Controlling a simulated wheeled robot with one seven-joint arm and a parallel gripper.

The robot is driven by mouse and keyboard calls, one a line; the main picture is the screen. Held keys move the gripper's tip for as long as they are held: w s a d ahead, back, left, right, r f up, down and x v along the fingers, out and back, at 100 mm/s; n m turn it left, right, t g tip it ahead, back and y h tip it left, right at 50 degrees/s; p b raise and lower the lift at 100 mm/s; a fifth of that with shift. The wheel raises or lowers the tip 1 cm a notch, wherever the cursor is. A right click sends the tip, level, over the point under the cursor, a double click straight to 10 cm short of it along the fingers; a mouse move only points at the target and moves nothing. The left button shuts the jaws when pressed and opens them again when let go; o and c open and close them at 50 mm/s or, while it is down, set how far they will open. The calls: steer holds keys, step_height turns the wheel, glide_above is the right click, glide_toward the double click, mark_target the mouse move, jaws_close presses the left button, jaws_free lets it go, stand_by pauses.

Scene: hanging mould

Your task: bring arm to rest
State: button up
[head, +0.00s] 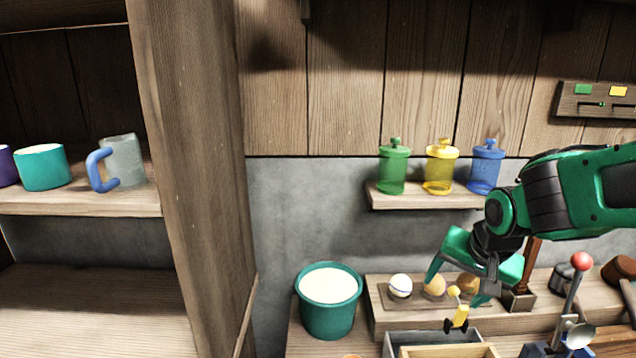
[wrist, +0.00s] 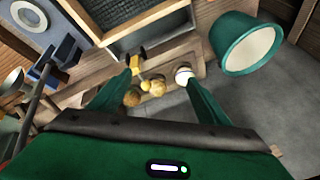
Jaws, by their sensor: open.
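My gripper (head: 458,286) is green and sits at the right of the head view, tilted downward, with its fingers spread apart. In the wrist view the open fingers (wrist: 157,80) frame several small balls, with nothing held between them. A small yellow object with black ends (head: 458,318) is just below the gripper in the head view; it also shows in the wrist view (wrist: 136,66). I cannot tell whether it hangs or stands. The arm reaches in from the right edge.
A wooden ledge holds a white ball (head: 400,286) and tan balls. A teal bucket (head: 329,312) stands left of it, and an open box (head: 405,340) in front. Jars line a small shelf (head: 412,201) above. A red-knobbed lever (head: 579,264) stands at right. Mugs sit at far left.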

steer(key=s+d+g, duration=0.2)
steer(key=s+d, duration=0.4)
steer(key=s, duration=0.6)
steer(key=s+d+g, duration=0.3)
steer(key=s+d, duration=0.3)
steer(key=s, duration=0.5)
steer(key=shift+s+d+f, duration=0.35)
steer(key=shift+s+f, duration=0.05)
steer(key=shift+f, duration=0.05)
